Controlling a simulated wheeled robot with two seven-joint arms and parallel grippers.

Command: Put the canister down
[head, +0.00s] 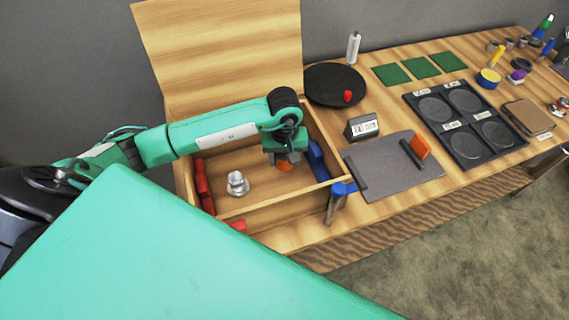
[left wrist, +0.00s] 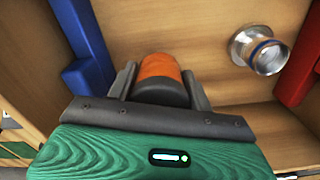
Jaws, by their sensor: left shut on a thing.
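My left gripper (head: 285,158) is inside the open wooden box (head: 262,208), pointing down, and is shut on the orange canister (head: 284,168). In the left wrist view the canister (left wrist: 160,75) is an orange cylinder with a dark end, held between the two dark fingers of the gripper (left wrist: 160,88). It is close above the box floor; I cannot tell whether it touches. My right gripper is not in view.
A silver metal fitting (head: 237,184) stands on the box floor to the left. A red block (head: 204,187) lines the left wall and a blue block (head: 317,160) the right. The lid (head: 222,45) stands open behind. A grey mat (head: 385,177) lies right of the box.

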